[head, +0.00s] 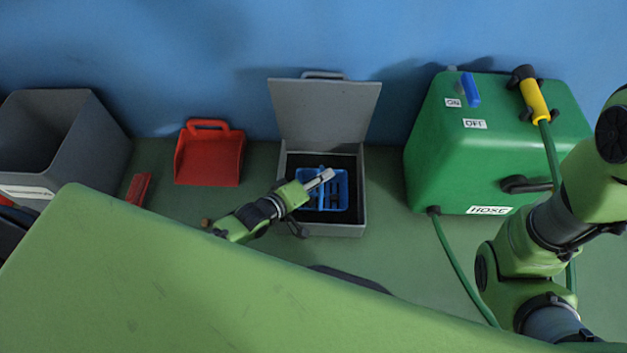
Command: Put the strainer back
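A blue basket-like strainer (338,203) sits inside an open grey box (335,229) with a dark interior. The box's grey lid (325,112) stands up at the back against the blue wall. My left gripper (321,179) is over the box, with its pale fingertips at the strainer's upper left part. I cannot tell whether the fingers touch the strainer or are closed on it. The gripper and wrist hide part of the strainer's left side. My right arm comes in at the right edge, and its gripper is out of view.
A green hose box (450,150) with a yellow nozzle (534,100) and a hanging green hose stands right of the grey box. A red dustpan (208,160), a red brush (138,188) and a grey bin (85,140) are to the left. Green floor shows between them.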

